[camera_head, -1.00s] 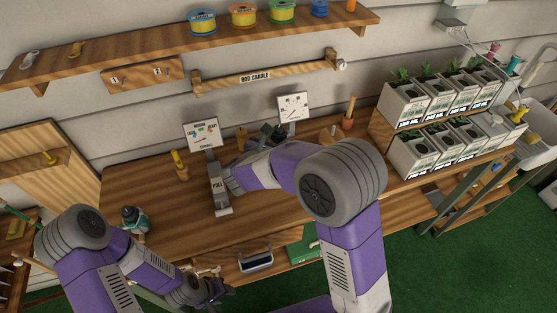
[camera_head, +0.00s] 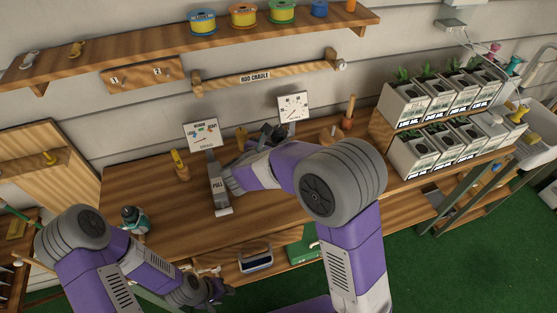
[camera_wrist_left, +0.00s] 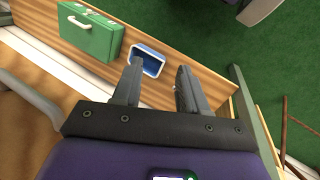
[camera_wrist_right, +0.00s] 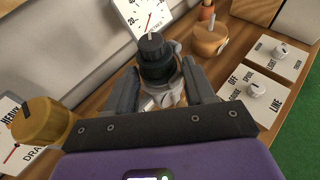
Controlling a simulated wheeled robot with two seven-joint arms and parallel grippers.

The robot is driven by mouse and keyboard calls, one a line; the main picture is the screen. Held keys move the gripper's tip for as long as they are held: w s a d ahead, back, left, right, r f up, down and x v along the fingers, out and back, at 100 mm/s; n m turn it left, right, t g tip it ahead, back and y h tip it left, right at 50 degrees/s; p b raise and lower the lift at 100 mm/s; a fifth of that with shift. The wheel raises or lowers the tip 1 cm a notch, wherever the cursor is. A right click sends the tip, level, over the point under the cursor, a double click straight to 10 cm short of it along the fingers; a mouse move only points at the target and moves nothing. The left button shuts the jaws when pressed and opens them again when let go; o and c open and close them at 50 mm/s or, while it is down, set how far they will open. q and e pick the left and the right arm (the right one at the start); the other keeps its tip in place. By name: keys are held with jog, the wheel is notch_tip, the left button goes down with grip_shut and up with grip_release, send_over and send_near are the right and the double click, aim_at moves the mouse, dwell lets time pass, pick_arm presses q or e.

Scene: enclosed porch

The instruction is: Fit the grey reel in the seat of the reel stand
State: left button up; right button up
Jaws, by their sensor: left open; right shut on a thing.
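In the head view my right gripper (camera_head: 262,138) is at the back of the bench, just below a white dial panel (camera_head: 293,105), and the reel is mostly hidden by the arm. I cannot clearly tell the reel stand's seat from the parts around the reel, nor whether the reel touches it. My left gripper (camera_wrist_left: 160,67) is open and empty in front of the bench; in the head view it is low down (camera_head: 212,292).
A grey lever marked PULL (camera_head: 219,188) is left of my right gripper. A yellow knob (camera_wrist_right: 42,122) and a wooden holder (camera_wrist_right: 210,38) flank the reel. A green case (camera_wrist_left: 90,32) and blue tray (camera_wrist_left: 148,60) sit below the bench top.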

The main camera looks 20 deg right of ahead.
jog(key=shift+f+b, duration=1.1)
jog(key=shift+f, duration=0.15)
dwell(0.8)
jog(key=o, duration=1.8)
jog(key=shift+f, duration=0.1)
jog(key=shift+s, duration=0.1)
jog(key=s+a+r+p, duration=0.1)
jog(key=r, duration=0.1)
jog(key=s+a+r+p, duration=0.2)
jog(key=shift+s, duration=0.2)
jog(key=v, duration=0.7)
jog(key=shift+s+a+p, duration=0.2)
jog(key=shift+p, duration=0.15)
